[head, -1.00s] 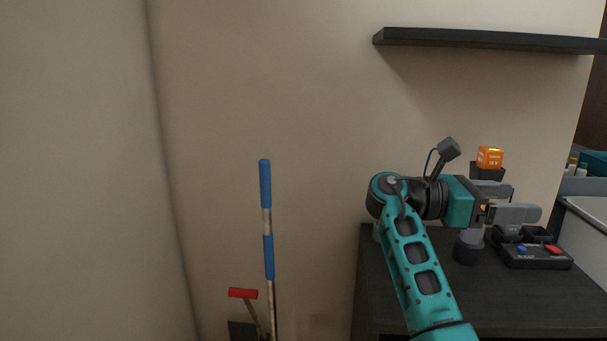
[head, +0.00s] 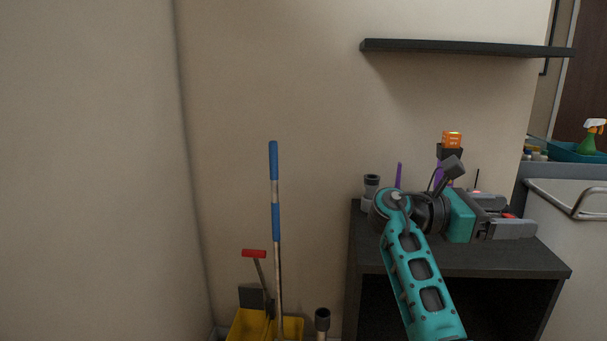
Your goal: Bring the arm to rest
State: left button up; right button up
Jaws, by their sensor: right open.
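My right arm comes up from the lower right in teal, and its wrist bends to the right over the dark cabinet. My right gripper (head: 512,216) points right, with its two grey fingers apart and nothing seen between them. It is in front of the things on the cabinet top and hides part of them. I cannot tell how high it is above the top. My left gripper is not in the head view.
The dark cabinet (head: 400,262) carries a device with an orange block (head: 452,139) and a grey cylinder (head: 371,183). A dark shelf (head: 460,47) is above. A yellow mop bucket (head: 247,325) with a blue-striped handle (head: 274,222) stands left. A green spray bottle (head: 590,139) is far right.

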notch_tip(320, 180, down, 14)
jog(key=w+d+n+t+y, duration=0.1)
jog(key=w+t+y, duration=0.2)
jog(key=t, duration=0.2)
jog(key=s+a+f+m+t+y, duration=0.1)
jog(key=s+a+f+t+y, duration=0.2)
jog(key=f, duration=0.6)
jog(key=s+a+f+m+t+y, duration=0.1)
jog(key=s+f+m+y, duration=0.2)
jog(key=f, duration=0.6)
jog(key=s+a+f+m+t+y, duration=0.1)
jog(key=s+a+f+m+y, duration=0.1)
jog(key=s, duration=0.4)
jog(key=s+a+f+m+y, duration=0.2)
jog(key=s+a+m+y, duration=0.3)
jog(key=s, duration=0.1)
jog(key=s+a+f+m+t+y, duration=0.1)
jog(key=s+a+f+m+y, duration=0.1)
jog(key=s+a+m+y, duration=0.2)
jog(key=s, duration=0.2)
jog(key=shift+s+a+f+t, duration=0.3)
jog(key=shift+s+a+f, duration=0.05)
jog(key=shift+s, duration=0.05)
